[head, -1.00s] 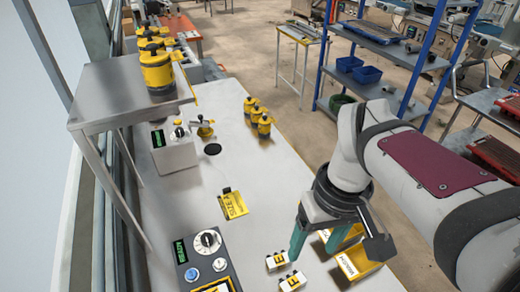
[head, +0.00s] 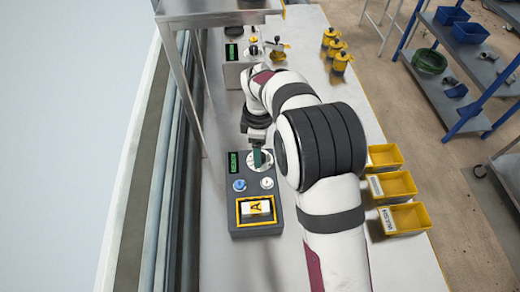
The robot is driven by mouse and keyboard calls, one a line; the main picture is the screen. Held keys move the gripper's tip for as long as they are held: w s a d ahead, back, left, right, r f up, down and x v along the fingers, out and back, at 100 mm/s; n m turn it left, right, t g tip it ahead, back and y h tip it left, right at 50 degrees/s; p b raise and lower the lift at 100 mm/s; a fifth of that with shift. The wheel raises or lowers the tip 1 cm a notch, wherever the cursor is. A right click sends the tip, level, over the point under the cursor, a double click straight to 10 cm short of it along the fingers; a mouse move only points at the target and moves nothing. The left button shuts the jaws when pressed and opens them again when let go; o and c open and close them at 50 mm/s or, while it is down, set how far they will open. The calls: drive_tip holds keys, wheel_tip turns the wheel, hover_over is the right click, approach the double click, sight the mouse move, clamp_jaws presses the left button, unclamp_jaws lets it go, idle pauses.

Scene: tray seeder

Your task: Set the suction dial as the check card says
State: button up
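A dark control box (head: 240,165) stands on the bench with a green lit display (head: 234,163), a blue button (head: 239,185) and a pale button (head: 266,183). Its round white dial (head: 267,165) is partly hidden by my gripper. My gripper (head: 257,160) points down at this dial with its teal fingers. I cannot tell whether they touch its knob or how far apart they are. The dial's setting is not readable. A white piece marked A (head: 256,208) sits in a yellow frame on the box. The yellow card marked SIZE A, seen earlier on the bench, is not visible now.
A second box (head: 234,75) with a display and dial (head: 254,50) stands farther back beside the metal stand (head: 218,8). Yellow bins (head: 397,186) line the right edge. Several yellow canisters (head: 336,47) stand beyond my arm.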

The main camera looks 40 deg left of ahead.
drive_tip(key=shift+f, duration=0.7)
clamp_jaws()
